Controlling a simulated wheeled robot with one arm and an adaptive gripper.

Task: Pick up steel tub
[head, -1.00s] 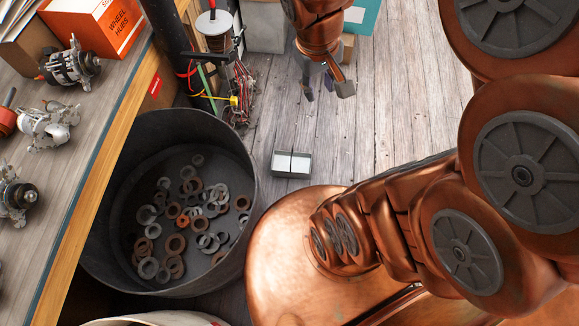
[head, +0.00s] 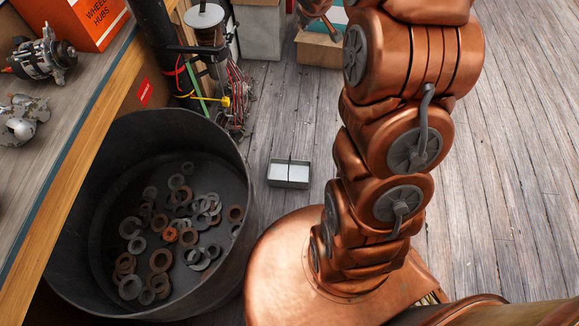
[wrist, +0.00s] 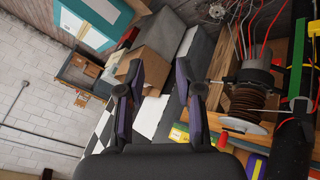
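A small open metal tub (head: 288,184), rectangular with a thin divider and pale inside, sits on the wooden floor in the middle of the head view. A large round dark metal tub (head: 75,200) holding many loose washers stands to its left; I cannot tell for sure which of the two is the steel tub. My gripper (wrist: 158,88) shows in the wrist view with its two fingers apart and nothing between them. It points toward boxes and a shelf, with neither tub in that view. In the head view my gripper's fingers are not clearly visible.
A workbench (head: 90,130) with alternator parts (head: 42,57) and an orange box (head: 85,18) runs along the left. A black post and wires (head: 235,95) stand behind the large tub. A cardboard box (head: 318,48) stands at the back. Floor at right is clear.

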